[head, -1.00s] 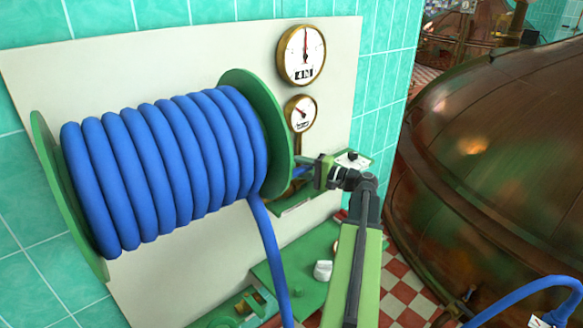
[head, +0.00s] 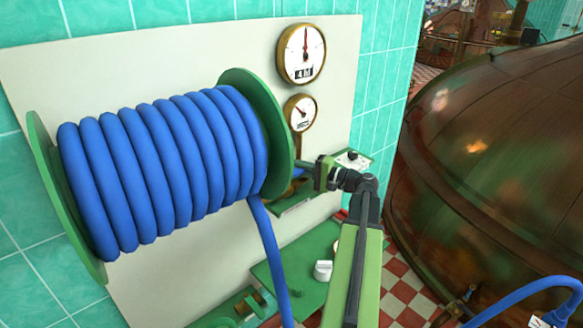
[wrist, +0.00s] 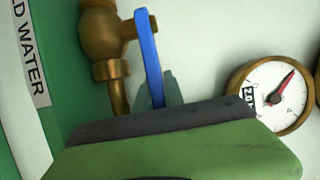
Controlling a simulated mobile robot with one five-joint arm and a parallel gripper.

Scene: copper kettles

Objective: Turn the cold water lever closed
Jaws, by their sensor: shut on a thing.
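The blue lever (wrist: 149,52) stands nearly upright in the wrist view, beside the brass valve (wrist: 104,38). A label (wrist: 27,55) reading "D WATER", partly cut off, is on the green panel to the left. My gripper (wrist: 160,92) is shut on the lever's lower visible part, with its grey-green fingers around it. The gripper's dark and green body hides the part below. In the head view my gripper (head: 308,170) reaches in from the right, close behind the reel's right flange. The lever and valve are mostly hidden there.
A large reel of blue hose (head: 165,170) with green flanges stands just left of my gripper. Two brass-rimmed gauges (head: 301,53) hang above on the pale board. A copper kettle (head: 495,170) fills the right. A green panel (head: 290,280) with a white knob lies below.

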